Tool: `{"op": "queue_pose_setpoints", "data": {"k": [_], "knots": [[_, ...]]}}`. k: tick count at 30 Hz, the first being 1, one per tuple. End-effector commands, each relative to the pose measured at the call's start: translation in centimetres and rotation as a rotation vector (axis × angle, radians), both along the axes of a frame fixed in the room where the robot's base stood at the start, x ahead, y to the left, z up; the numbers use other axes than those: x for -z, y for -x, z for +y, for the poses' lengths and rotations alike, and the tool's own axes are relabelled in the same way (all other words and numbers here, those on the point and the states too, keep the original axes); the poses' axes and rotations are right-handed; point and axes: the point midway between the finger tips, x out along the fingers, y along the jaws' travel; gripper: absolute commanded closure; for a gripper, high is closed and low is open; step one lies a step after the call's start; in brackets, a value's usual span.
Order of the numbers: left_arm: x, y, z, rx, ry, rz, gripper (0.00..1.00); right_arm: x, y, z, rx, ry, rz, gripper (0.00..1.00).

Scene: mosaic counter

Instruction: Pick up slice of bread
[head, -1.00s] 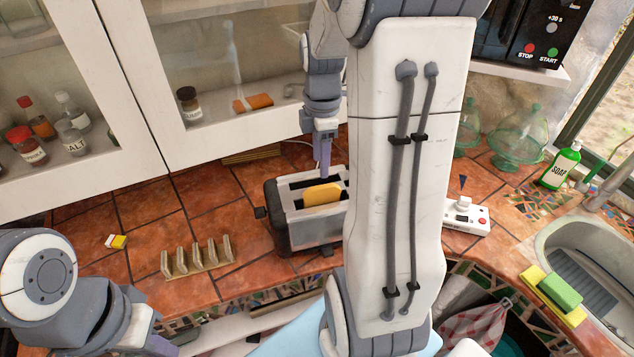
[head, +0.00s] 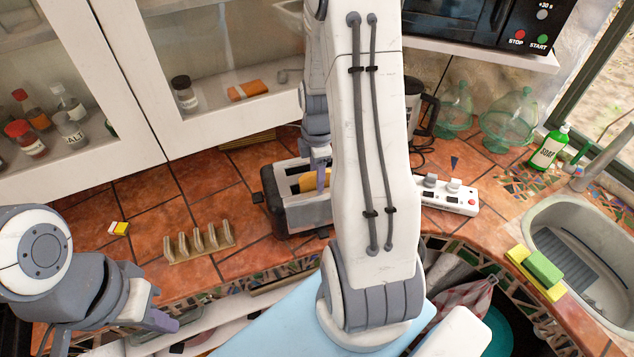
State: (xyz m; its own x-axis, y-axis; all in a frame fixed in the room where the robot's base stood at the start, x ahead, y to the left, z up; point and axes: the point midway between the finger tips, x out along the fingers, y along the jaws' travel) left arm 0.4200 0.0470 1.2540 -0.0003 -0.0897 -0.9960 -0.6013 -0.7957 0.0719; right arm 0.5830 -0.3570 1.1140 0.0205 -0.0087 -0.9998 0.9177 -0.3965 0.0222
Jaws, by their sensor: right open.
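The slice of bread (head: 308,183) stands in the slot of a silver and black toaster (head: 305,213) on the tiled counter. Its top edge shows above the slot, and its right part is hidden. My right gripper (head: 321,178) points down over the toaster, with a purple finger in front of the bread. It is open; whether the finger touches the bread cannot be told. My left gripper (head: 165,322) is low at the left, away from the toaster, with its opening not clearly seen.
A toast rack (head: 199,244) and a small yellow and white block (head: 118,228) lie left of the toaster. A white switch box (head: 449,195), kettle (head: 424,105), glass jars and soap bottle (head: 549,148) stand right. My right arm hides part of the counter.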

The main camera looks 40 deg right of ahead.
Motion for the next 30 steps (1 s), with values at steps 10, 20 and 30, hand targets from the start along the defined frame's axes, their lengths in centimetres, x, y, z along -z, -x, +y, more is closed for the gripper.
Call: {"op": "queue_pose_setpoints", "data": {"k": [10, 20, 30], "knots": [[0.0, 0.0, 0.0, 0.0, 0.0, 0.0, 1.0, 0.0, 0.0, 0.0, 0.0, 0.0, 0.0, 1.0], [0.1, 0.0, 0.0, 0.0, 0.0, 0.0, 1.0, -0.1, 0.0, 0.0, 0.0, 0.0, -0.001, 1.0], [1.8, 0.0, 0.0, -0.002, 0.0, 0.0, 1.0, -5.3, -0.1, -0.1, 0.0, 0.004, -0.008, 1.0]]}}
